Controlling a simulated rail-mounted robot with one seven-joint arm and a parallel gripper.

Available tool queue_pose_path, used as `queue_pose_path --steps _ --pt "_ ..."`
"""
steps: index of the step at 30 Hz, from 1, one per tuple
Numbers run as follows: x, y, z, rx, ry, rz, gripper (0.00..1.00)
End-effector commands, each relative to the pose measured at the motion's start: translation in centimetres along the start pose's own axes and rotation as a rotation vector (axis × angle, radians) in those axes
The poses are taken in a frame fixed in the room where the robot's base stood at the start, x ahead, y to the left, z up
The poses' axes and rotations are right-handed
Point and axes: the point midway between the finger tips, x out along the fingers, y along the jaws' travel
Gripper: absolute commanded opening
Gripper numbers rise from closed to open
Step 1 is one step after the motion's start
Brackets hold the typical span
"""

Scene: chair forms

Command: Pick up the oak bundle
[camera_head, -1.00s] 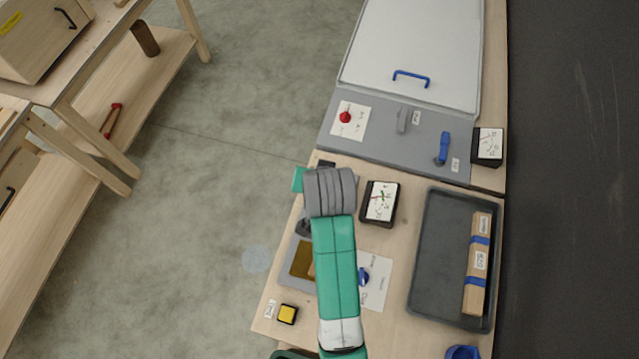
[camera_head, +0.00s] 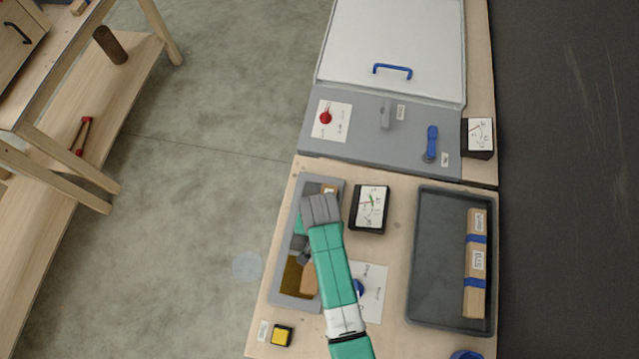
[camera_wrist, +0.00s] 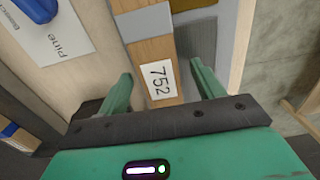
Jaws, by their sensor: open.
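A brown wooden bundle with a grey band and a label reading 752 (camera_wrist: 152,52) lies below my gripper in the wrist view. My gripper (camera_wrist: 161,72) is open, with one finger on each side of the bundle's labelled part; I cannot tell if they touch it. In the head view my arm partly covers this bundle (camera_head: 310,281), which lies in a grey tray (camera_head: 287,303). No wood name is readable on it. Another, paler bundle with blue bands (camera_head: 474,290) lies in a dark tray (camera_head: 437,305) at the right.
A dark amber patch (camera_head: 292,276) shows beside the bundle in the grey tray. A black-framed meter (camera_head: 369,208) stands right of my arm. A sheet reading Pine (camera_wrist: 55,38) with a blue knob (camera_wrist: 32,10) lies left of the bundle. A yellow button box (camera_head: 282,335) sits near the front.

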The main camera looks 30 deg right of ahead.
Motion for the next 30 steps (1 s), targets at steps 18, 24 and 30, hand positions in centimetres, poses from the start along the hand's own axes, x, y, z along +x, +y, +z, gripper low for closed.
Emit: queue_pose_path --steps 18,24,30 --pt "0.6 0.0 -0.1 0.0 0.003 -0.001 0.06" --pt "0.5 0.0 -0.1 0.0 0.003 -0.001 0.06" --pt "-1.0 -0.1 -0.1 0.0 0.005 -0.002 0.06"
